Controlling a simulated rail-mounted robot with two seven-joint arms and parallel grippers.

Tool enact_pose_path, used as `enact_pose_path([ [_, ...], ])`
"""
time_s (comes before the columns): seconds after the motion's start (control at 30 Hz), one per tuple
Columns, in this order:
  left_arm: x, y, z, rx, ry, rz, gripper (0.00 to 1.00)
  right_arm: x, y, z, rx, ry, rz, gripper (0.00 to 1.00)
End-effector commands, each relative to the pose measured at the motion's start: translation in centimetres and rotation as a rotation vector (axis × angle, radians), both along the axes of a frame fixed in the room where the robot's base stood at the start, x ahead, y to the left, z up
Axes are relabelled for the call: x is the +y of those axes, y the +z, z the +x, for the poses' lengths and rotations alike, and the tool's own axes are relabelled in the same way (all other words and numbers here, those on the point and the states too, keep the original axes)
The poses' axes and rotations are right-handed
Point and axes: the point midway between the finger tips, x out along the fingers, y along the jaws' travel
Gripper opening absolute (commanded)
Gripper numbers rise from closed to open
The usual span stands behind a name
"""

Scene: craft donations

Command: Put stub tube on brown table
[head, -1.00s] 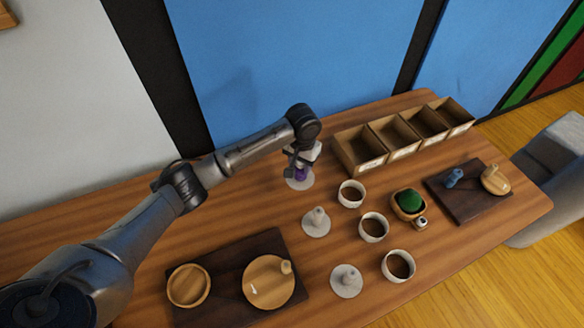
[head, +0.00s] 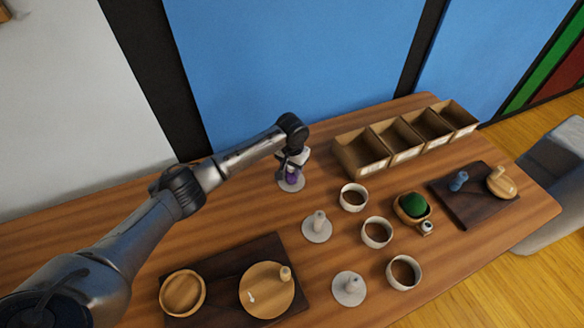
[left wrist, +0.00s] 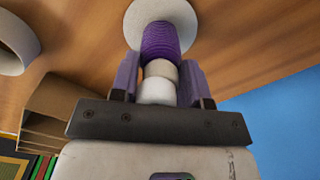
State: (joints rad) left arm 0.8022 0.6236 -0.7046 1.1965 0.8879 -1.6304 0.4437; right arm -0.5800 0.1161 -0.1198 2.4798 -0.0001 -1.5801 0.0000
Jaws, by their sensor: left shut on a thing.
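The brown wooden table (head: 230,205) fills the middle of the head view. My left gripper (head: 291,166) is over its back part, pointing down. It is shut on a piece with a pale top (left wrist: 158,88), a ribbed purple middle (left wrist: 160,42) and a flat light-grey round base (left wrist: 130,22). That base also shows below the gripper in the head view (head: 291,184); I cannot tell whether it touches the table. Which thing is the stub tube is not clear. Two similar grey pieces with upright stubs stand nearby, one in the middle (head: 317,227), one nearer (head: 349,288). My right gripper is out of view.
Three white cups (head: 376,232) stand right of the grey pieces. A bowl with a green ball (head: 413,205) is beyond them. Open wooden bins (head: 360,152) line the back. Dark boards lie at front left (head: 236,264) and right (head: 468,212). The table's left is clear.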

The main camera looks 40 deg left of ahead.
Motion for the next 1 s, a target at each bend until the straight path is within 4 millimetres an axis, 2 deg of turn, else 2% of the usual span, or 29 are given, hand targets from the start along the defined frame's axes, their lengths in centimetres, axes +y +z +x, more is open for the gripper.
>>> enact_pose_path([
  [0.33, 0.0, -0.1, 0.0, -0.001, 0.000, -0.001, 0.20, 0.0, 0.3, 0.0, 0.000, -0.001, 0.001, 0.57],
  [0.37, 0.0, -0.2, 0.0, -0.002, -0.001, -0.001, 0.44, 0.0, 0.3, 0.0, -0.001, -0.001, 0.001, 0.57],
  [0.6, 0.0, -0.2, 0.0, -0.001, 0.000, -0.001, 0.67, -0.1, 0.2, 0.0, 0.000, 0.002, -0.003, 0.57],
  [0.9, 0.0, 0.0, 0.0, -0.002, 0.000, 0.000, 0.67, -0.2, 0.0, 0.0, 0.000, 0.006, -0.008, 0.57],
  [1.0, 0.0, 1.2, 0.0, -0.002, 0.001, -0.001, 0.67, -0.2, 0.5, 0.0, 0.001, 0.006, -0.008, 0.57],
])
